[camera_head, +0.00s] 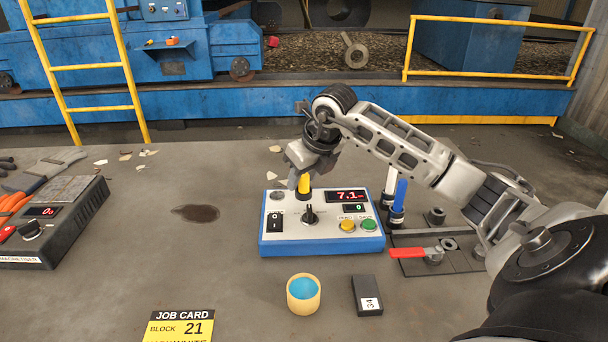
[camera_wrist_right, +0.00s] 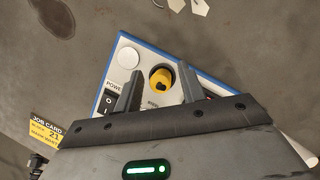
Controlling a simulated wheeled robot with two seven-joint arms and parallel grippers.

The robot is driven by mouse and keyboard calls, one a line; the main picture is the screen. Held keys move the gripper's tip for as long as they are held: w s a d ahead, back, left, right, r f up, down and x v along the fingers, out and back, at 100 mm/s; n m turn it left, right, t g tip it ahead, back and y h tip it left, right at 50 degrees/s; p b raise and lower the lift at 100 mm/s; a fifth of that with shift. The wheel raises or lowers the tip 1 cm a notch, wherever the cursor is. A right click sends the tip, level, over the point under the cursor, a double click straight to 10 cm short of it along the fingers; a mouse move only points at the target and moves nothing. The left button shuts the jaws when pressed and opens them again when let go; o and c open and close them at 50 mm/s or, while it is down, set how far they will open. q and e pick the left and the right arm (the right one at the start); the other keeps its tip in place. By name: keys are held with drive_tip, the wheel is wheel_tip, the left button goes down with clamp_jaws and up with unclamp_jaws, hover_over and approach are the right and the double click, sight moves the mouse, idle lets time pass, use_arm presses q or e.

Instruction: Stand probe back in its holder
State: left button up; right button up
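A yellow probe (camera_head: 304,183) stands upright in a black round holder (camera_head: 303,195) at the back of a blue and white meter box (camera_head: 322,240). My right gripper (camera_head: 300,177) is right over it, partly covering it. In the right wrist view, the yellow probe (camera_wrist_right: 160,77) shows end-on inside its black ring, between the two fingers of my right gripper (camera_wrist_right: 160,70). The fingers are apart, with bare panel showing on both sides of the probe, so the gripper is open and holds nothing. My left gripper is not in view.
A blue-handled piece (camera_head: 400,195) and a white one stand right of the box, beside a red-handled clamp (camera_head: 415,252). A yellow cup (camera_head: 303,305) and a black block (camera_head: 366,290) are in front. A demagnetiser (camera_head: 50,235) is at left. The left middle bench is mostly clear.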

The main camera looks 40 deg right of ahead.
drive_tip(key=shift+s+r, duration=0.1)
drive_tip(key=shift+r, duration=0.4)
drive_tip(key=v, duration=1.1)
drive_tip(key=shift+r, duration=0.1)
